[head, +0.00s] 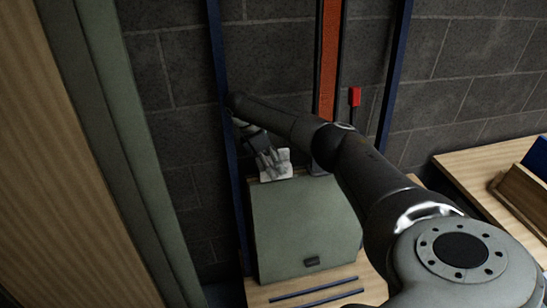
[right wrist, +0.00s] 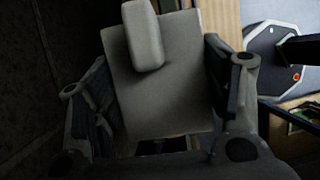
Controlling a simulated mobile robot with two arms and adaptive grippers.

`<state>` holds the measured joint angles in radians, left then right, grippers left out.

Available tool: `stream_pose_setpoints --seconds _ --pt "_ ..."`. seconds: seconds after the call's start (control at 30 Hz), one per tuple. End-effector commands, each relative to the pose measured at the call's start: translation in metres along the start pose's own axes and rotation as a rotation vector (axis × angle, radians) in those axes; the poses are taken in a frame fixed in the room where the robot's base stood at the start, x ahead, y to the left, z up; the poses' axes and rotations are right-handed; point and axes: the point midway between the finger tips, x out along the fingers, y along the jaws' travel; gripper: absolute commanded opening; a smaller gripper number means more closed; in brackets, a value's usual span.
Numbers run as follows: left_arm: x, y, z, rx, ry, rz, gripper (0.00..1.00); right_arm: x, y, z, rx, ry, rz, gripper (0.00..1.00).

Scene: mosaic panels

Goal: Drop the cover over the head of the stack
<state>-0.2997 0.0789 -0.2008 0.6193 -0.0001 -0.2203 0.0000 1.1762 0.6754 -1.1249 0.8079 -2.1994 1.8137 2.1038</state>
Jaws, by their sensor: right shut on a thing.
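My right gripper (head: 268,158) is at the end of my dark arm, above the back edge of a grey-green box (head: 305,230). It is shut on a small pale grey piece (head: 277,164), which seems to be the cover. In the right wrist view, my right gripper's fingers (right wrist: 165,92) stand on both sides of a flat grey plate (right wrist: 175,105) with a rounded bar (right wrist: 144,35) in front of it. I cannot tell whether the piece touches the box. I cannot clearly identify the stack. My left gripper is not in view.
The box stands on a wooden top (head: 350,284) with dark strips. Blue posts (head: 228,130) and an orange upright (head: 328,60) rise behind, before a grey block wall (head: 460,60). A red piece (head: 354,97) is on a dark rod. A wooden table (head: 480,165) is at right.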

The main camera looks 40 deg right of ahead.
Motion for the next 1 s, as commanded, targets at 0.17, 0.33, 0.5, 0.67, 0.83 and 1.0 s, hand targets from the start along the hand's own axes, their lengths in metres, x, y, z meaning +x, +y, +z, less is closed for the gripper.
stream_pose_setpoints --seconds 0.17,0.33,0.5,0.67,0.83,1.0 --pt "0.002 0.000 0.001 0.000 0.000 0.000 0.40 0.005 -0.001 -0.002 -0.001 -0.002 -0.002 0.45" --pt "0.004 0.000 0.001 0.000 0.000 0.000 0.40 0.008 -0.001 -0.003 -0.001 -0.002 -0.002 0.45" --pt "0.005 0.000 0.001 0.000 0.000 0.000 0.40 0.011 -0.001 -0.005 -0.001 -0.002 -0.002 0.45" --pt "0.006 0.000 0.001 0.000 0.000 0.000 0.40 0.014 -0.001 -0.006 -0.001 -0.002 -0.003 0.45" --pt "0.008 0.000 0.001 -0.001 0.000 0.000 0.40 0.017 -0.001 -0.007 -0.001 -0.002 -0.003 0.45" --pt "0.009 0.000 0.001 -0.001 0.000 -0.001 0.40 0.021 -0.001 -0.009 -0.001 -0.002 -0.002 0.45"
